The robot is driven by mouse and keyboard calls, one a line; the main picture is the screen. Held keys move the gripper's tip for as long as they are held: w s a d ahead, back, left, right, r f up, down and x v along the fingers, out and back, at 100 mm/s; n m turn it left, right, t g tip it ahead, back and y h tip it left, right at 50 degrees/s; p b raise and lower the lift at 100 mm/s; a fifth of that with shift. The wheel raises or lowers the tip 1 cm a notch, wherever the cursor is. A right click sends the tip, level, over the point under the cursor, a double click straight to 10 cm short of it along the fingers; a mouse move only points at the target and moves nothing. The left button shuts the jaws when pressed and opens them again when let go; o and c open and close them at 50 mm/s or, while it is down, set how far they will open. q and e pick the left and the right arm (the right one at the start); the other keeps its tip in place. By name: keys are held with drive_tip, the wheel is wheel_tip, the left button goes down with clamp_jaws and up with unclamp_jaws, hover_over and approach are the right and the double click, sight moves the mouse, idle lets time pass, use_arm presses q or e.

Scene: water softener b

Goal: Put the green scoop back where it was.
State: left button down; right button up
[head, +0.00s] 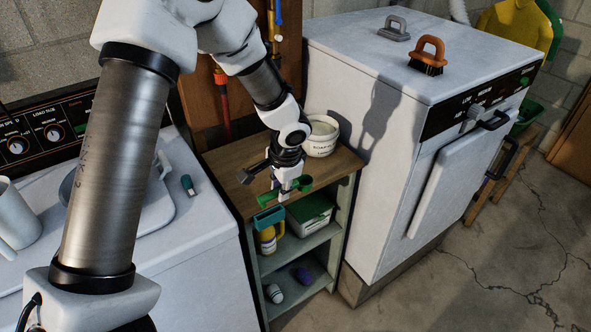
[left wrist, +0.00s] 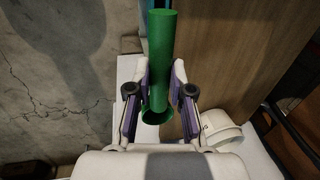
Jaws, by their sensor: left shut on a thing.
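My left gripper (head: 284,194) is shut on the green scoop (head: 300,184) over the front of the small wooden-topped shelf unit (head: 228,174). In the left wrist view, the scoop (left wrist: 162,50) is a long green piece with a round open end. A white tub (head: 322,138) with dark lettering stands at the back right of the wooden top, behind the gripper. A white rounded object, which looks like the same tub (left wrist: 221,134), shows at the lower right of the wrist view. My right gripper is not in view.
Below the top, shelves hold a yellow bottle (head: 267,240), a green-and-white box (head: 309,216) and small items. A white machine (head: 375,80) with an orange brush (head: 428,54) stands right. Another machine (head: 198,236) stands left, with a white mug (head: 18,216). The top's left side is clear.

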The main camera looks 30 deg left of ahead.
use_arm(q)
drive_tip(key=w+a+p, duration=0.1)
drive_tip(key=w, duration=0.2)
drive_tip(key=w+a+p, duration=0.1)
drive_tip(key=w+a, duration=0.1)
drive_tip(key=w, duration=0.2)
drive_tip(key=w+a+f+p, duration=0.1)
drive_tip(key=w+a+p, duration=0.1)
drive_tip(key=w, duration=0.2)
drive_tip(key=shift+w, duration=0.1)
drive_tip(key=f, duration=0.1)
drive_tip(key=f+p, duration=0.1)
drive_tip(key=f, duration=0.1)
drive_tip(key=shift+w+d+f+p, duration=0.1)
drive_tip(key=shift+w+f+p, duration=0.15)
drive_tip(key=shift+p, duration=0.1)
drive_tip(key=shift+f, duration=0.35)
drive_tip(key=c, duration=1)
unclamp_jaws()
drive_tip(key=shift+c, duration=0.2)
